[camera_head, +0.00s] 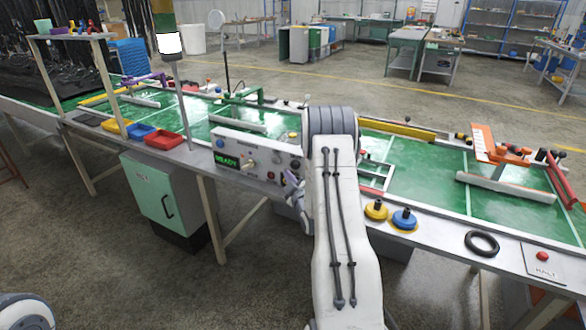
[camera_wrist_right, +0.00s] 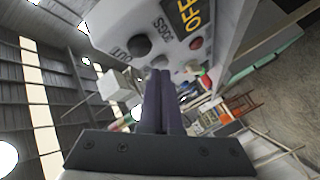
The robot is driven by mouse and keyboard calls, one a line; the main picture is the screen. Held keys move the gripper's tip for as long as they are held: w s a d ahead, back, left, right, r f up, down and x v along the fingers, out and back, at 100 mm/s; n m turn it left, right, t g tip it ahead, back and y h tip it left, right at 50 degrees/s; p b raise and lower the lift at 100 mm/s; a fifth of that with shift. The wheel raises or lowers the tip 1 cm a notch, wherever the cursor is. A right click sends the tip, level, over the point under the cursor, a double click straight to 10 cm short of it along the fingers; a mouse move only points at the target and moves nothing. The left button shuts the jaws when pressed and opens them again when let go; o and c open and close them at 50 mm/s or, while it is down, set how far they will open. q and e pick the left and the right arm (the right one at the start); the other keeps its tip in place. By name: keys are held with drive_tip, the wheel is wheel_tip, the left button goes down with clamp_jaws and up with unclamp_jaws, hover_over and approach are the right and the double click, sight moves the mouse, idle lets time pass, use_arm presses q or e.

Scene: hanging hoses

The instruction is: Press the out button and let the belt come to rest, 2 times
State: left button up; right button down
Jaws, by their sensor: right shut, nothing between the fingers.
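The grey control box (camera_head: 255,158) stands at the belt's near edge with a lit green READY display (camera_head: 227,160) and several knobs and buttons. In the right wrist view its face is close and tilted. A dark round button (camera_wrist_right: 139,46) sits beside the OUT lettering there, with another dark knob near the fingertips. My right gripper (camera_head: 292,184) is at the box's right end, partly hidden by my arm. In the wrist view its fingers (camera_wrist_right: 160,76) are together and empty, pointing at the panel just beside the OUT button. Contact cannot be told. My left gripper is out of view.
The green belt (camera_head: 390,148) runs behind the box. Yellow and blue discs (camera_head: 404,219), a black ring (camera_head: 481,243) and a red HALT button (camera_head: 542,257) lie along the near edge at right. Coloured trays (camera_head: 163,139) stand left of the box.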

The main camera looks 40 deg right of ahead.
sight(295, 165)
drive_tip(key=shift+w+d, duration=0.2)
drive_tip(key=shift+d, duration=0.35)
idle(1.7)
drive_tip(key=shift+w+d+b, duration=0.2)
drive_tip(key=shift+d+b, duration=0.2)
